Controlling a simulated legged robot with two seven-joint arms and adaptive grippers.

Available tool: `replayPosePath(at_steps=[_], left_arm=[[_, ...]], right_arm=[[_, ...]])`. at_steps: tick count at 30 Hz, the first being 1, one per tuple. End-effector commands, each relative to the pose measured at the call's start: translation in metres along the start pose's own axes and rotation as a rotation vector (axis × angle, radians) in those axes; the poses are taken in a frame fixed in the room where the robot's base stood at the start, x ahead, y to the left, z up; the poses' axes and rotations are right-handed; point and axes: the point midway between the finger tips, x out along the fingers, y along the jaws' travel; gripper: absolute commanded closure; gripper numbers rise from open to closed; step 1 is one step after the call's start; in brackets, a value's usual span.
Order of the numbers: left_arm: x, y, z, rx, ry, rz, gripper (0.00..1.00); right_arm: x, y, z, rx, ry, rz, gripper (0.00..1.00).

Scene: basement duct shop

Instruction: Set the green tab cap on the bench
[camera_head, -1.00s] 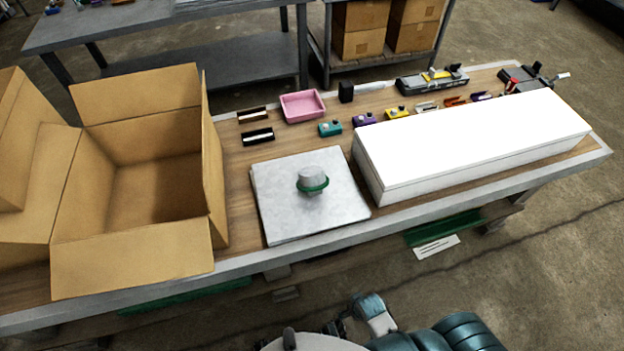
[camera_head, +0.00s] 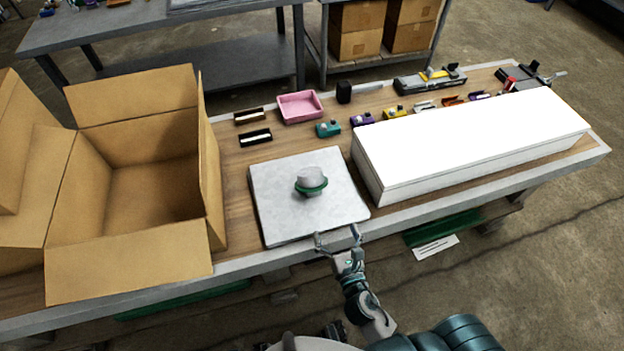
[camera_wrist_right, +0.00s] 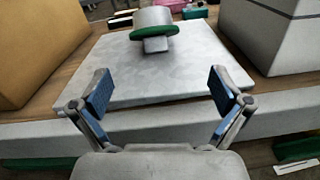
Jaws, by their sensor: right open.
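The green tab cap (camera_head: 311,181) is a grey, rounded piece with a green band around it. It sits on a square pale grey plate (camera_head: 275,215) on the bench (camera_head: 235,180). In the right wrist view the cap (camera_wrist_right: 153,20) is at the top middle, with a grey block-like part below its green rim. My right gripper (camera_head: 338,235) is open and empty at the plate's near edge, short of the cap. In the right wrist view its blue-padded fingers (camera_wrist_right: 159,90) stand wide apart, with bare plate between them. My left gripper is not in view.
An open cardboard box (camera_head: 130,262) stands left of the plate. A long white box (camera_head: 470,145) stands close on its right. Behind are a pink tray (camera_head: 300,107), a teal part (camera_head: 328,129) and several small coloured parts. Bare wood shows behind the plate.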

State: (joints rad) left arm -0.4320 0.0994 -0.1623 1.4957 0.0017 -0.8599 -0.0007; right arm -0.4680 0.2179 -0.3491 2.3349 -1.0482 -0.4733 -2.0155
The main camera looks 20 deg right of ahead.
Motion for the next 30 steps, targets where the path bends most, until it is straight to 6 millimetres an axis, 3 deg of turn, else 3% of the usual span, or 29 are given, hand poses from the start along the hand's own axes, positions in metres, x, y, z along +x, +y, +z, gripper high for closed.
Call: replayPosePath(at_steps=[5, 18, 26, 30], left_arm=[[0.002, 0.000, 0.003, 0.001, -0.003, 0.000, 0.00], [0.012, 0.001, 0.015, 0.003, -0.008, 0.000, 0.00], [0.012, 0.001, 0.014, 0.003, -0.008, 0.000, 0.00], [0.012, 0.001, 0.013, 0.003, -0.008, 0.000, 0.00]], right_arm=[[0.013, 0.010, 0.006, -0.114, -0.034, 0.037, 0.00], [0.108, 0.012, 0.008, -0.107, -0.031, 0.033, 0.00], [0.130, 0.012, 0.008, -0.105, -0.029, 0.034, 0.00], [0.153, 0.011, 0.009, -0.106, -0.030, 0.032, 0.00]])
